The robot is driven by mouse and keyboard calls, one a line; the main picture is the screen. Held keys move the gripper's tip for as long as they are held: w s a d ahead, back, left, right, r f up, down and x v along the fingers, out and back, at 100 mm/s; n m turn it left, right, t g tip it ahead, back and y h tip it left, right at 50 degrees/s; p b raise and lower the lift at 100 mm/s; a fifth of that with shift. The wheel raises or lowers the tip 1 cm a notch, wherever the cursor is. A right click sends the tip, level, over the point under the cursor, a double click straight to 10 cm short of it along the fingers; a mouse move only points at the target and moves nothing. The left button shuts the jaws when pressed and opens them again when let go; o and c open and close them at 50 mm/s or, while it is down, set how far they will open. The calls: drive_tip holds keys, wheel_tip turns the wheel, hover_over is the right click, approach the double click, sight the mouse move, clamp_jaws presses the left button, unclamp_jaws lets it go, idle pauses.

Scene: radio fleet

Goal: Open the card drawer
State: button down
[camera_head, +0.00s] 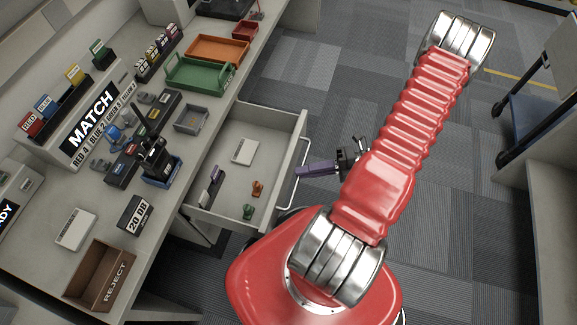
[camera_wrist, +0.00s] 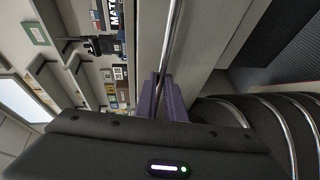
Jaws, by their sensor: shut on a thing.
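The card drawer (camera_head: 225,140) is a grey drawer pulled out from under the bench, so its inside shows in the head view. A thin metal bar handle (camera_head: 303,130) runs along its front; the bar handle also shows in the wrist view (camera_wrist: 171,28). My gripper (camera_head: 298,171) is at the drawer front, with its purple fingers at the bar. In the wrist view my gripper (camera_wrist: 164,88) has its two purple fingers shut on either side of the bar. The drawer holds a white box (camera_head: 244,151), an orange piece (camera_head: 257,188) and a green piece (camera_head: 248,212).
The bench top carries a green tray (camera_head: 200,76), an orange tray (camera_head: 217,48), a brown REJECT box (camera_head: 103,274) and a MATCH sign (camera_head: 90,122). A blue-framed cart (camera_head: 540,100) stands at the right. Carpeted floor (camera_head: 330,65) beyond the drawer front is clear.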

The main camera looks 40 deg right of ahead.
drive_tip(key=shift+s+d+f, duration=0.1)
drive_tip(key=shift+s+d, duration=0.4)
drive_tip(key=shift+s, duration=0.25)
drive_tip(key=shift+s+d, duration=0.45)
drive_tip(key=shift+s, duration=0.25)
drive_tip(key=c, duration=1.8)
unclamp_jaws()
drive_tip(key=shift+c, duration=0.2)
drive_tip(key=v, duration=1.3)
drive_tip(key=shift+d, duration=0.35)
drive_tip(key=shift+s, duration=0.2)
